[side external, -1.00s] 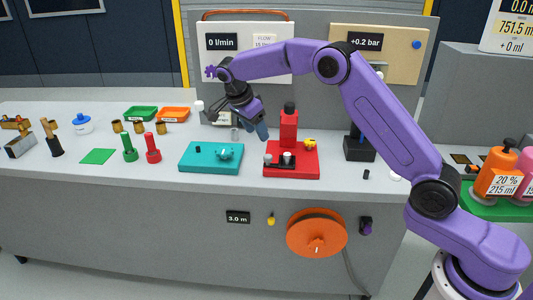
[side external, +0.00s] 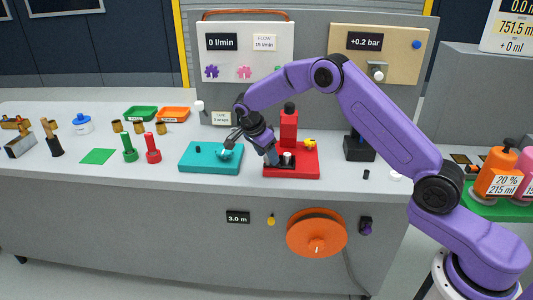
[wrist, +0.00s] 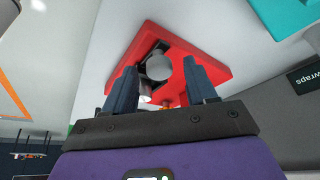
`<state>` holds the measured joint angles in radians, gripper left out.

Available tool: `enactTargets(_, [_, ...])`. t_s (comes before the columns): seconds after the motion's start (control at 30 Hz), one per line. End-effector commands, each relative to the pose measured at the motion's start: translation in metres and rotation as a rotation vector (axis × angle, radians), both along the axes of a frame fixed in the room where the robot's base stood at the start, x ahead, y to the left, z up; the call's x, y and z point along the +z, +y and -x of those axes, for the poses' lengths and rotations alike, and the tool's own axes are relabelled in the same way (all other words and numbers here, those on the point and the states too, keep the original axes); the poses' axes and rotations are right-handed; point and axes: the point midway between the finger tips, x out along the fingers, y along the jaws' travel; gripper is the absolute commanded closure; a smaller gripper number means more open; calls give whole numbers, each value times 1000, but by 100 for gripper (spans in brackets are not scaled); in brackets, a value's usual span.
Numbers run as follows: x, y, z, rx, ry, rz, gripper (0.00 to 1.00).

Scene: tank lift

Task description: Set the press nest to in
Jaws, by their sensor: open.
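The red press (side external: 289,130) stands on a red base (side external: 305,167) in the middle of the bench. A dark nest plate (side external: 286,166) with a pale cylinder (side external: 287,157) on it sits at the base's front. My gripper (side external: 274,160) is low over the left side of the nest and hides part of it. In the wrist view my open gripper (wrist: 163,75) has one finger on each side of a grey round piece (wrist: 158,68), over the red base (wrist: 207,67). I cannot tell whether the fingers touch it.
A teal fixture (side external: 195,168) stands close to the left of the red base. A black block (side external: 358,150) stands further right. The bench front between the red base and the edge is clear.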

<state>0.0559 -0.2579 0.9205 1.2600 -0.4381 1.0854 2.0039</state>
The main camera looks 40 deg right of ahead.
Motion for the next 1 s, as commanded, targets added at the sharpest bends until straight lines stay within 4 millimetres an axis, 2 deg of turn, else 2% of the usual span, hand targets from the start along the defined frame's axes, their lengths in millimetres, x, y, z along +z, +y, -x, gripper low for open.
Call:
enactTargets(0.03, [0,0,0,0,0,0,44])
enactTargets(0.07, [0,0,0,0,0,0,50])
enactTargets(0.2, [0,0,0,0,0,0,96])
enactTargets(0.23, [0,0,0,0,0,0,100])
enactTargets(0.47, [0,-4,-5,-2,0,0,100])
enactTargets(0.8, [0,-36,-39,-1,-2,-1,100])
enactTargets(1.0, [0,-46,-48,0,-3,-1,100])
